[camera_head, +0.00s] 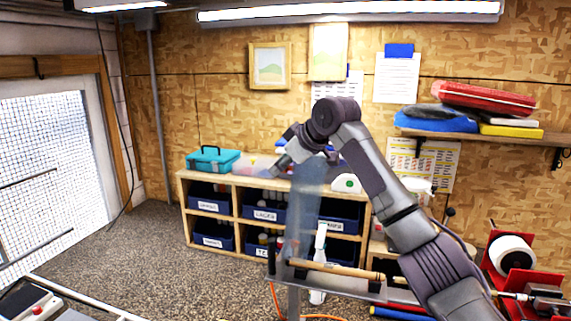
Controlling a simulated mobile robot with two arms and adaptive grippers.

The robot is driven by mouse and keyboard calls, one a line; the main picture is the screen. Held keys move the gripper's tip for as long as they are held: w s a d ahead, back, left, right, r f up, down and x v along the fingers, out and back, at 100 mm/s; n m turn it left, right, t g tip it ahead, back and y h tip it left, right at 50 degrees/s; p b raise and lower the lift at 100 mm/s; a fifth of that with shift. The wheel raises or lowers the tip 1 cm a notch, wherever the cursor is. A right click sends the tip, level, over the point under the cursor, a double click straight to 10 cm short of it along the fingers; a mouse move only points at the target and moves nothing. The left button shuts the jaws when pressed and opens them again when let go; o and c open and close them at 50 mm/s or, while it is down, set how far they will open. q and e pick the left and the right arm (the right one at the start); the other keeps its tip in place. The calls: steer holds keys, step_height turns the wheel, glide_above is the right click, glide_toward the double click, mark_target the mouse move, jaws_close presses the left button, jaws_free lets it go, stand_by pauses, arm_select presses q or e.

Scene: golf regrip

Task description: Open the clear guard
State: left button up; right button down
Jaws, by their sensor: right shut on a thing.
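The clear guard (303,212) is a bluish see-through panel near the middle of the head view. It stands steeply raised above a narrow grey bench fixture (350,283). My right gripper (284,166) is at the guard's upper end, with my right arm reaching in from the right. Its fingers look closed on the guard's upper edge; the exact contact is small and hard to make out. A tan rod (335,268) lies along the fixture at the guard's foot. My left gripper is not in view.
A wooden shelf unit (179,195) with labelled blue bins stands behind, a teal toolbox (212,159) on top. A red holder with a white roll (511,256) is at right. A box with a red button (38,309) is at lower left.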

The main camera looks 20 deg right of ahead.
steer(key=shift+a+f, duration=0.2)
steer(key=shift+f, duration=0.55)
steer(key=c, duration=1)
jaws_free()
steer(key=shift+s, duration=0.15)
steer(key=shift+o, duration=0.6)
steer(key=shift+a+r, duration=0.1)
steer(key=shift+r, duration=0.1)
steer(key=shift+r, duration=0.1)
steer(key=shift+d+r, duration=0.25)
steer(key=v, duration=1.1)
steer(key=shift+s+a, duration=0.15)
steer(key=shift+a, duration=0.1)
